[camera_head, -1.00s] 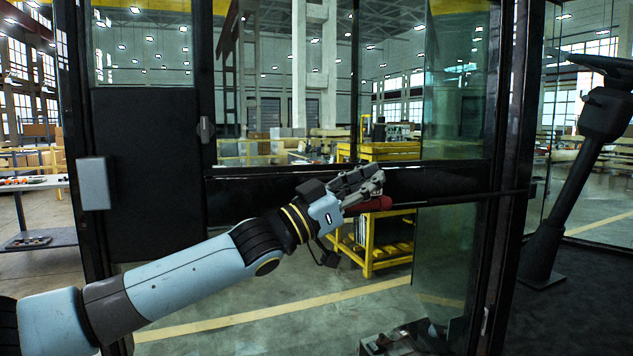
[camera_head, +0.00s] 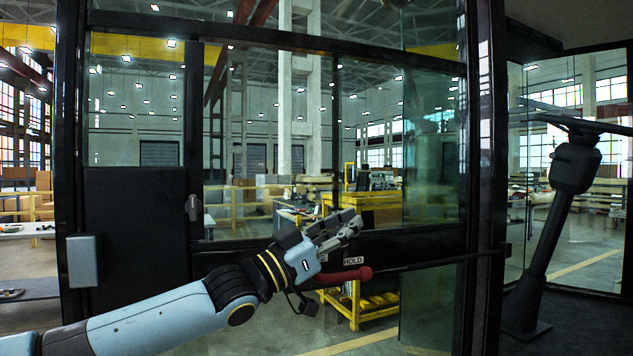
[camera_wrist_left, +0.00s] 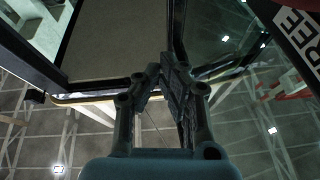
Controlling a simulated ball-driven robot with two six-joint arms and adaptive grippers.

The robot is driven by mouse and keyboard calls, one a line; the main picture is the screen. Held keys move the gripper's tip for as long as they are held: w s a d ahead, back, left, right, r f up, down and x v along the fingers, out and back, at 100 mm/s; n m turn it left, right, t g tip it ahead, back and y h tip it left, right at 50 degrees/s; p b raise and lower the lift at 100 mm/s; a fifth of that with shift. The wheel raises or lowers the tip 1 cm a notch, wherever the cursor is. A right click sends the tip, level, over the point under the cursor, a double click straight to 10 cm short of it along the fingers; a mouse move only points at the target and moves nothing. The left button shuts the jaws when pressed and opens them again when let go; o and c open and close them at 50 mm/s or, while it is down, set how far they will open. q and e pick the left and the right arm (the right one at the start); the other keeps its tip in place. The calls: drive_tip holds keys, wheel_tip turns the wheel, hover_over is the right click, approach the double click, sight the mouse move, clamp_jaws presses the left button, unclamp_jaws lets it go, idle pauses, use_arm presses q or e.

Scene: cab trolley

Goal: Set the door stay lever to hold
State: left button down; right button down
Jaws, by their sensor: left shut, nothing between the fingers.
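The red stay lever (camera_head: 345,275) lies about level on the dark door rail in the head view, its rounded end to the right. A white HOLD label (camera_head: 353,261) sits just above it. My left gripper (camera_head: 348,226) is shut and empty, above the lever and apart from it in the picture; it hides part of the rail. In the left wrist view its closed fingers (camera_wrist_left: 165,88) show, with a FREE label (camera_wrist_left: 298,28) at upper right and a bit of red at the top right corner. My right gripper is out of view.
A dark rod (camera_head: 430,264) runs from the lever toward the door post (camera_head: 487,200). A black panel (camera_head: 137,215) and a grey box (camera_head: 83,261) stand at left. A steering column (camera_head: 550,230) is at right. A yellow trolley (camera_head: 360,300) shows beyond the glass.

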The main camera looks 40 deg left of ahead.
use_arm(q)
drive_tip(key=s+a+r+p, duration=0.2)
drive_tip(key=s+r+p, duration=0.3)
drive_tip(key=shift+r, duration=0.2)
drive_tip(key=shift+s, duration=0.15)
idle(0.5)
